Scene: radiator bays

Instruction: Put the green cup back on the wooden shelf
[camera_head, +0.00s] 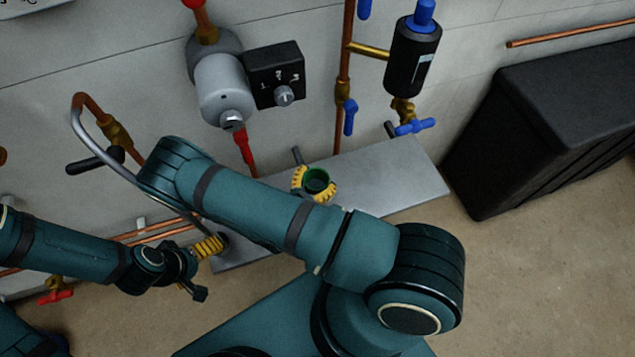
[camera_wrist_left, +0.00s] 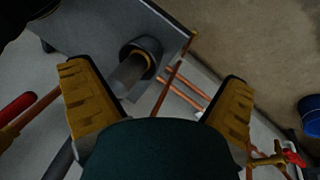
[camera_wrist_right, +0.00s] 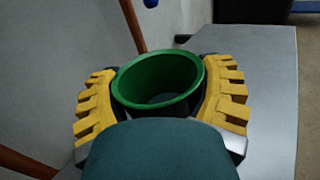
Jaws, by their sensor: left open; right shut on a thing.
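The green cup (camera_head: 318,177) is held upright in my right gripper (camera_head: 314,186). In the right wrist view the green cup (camera_wrist_right: 158,78) shows its open rim between the yellow fingers of my right gripper (camera_wrist_right: 160,95). The cup is over a flat grey shelf (camera_head: 395,182); I cannot tell whether its base touches it. No clearly wooden shelf shows. My left gripper (camera_head: 208,247) is open by the left end of the grey shelf. In the left wrist view a grey tube with a dark collar (camera_wrist_left: 142,55) lies between the spread fingers of my left gripper (camera_wrist_left: 155,80), and they appear apart from it.
Copper pipes, a grey pump (camera_head: 222,88), a black control box (camera_head: 275,75) and a black cylinder (camera_head: 412,55) with blue valves line the wall. A large black bin (camera_head: 545,120) stands at right. The grey shelf's right part is bare. A curved metal pipe (camera_head: 85,135) is near my left arm.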

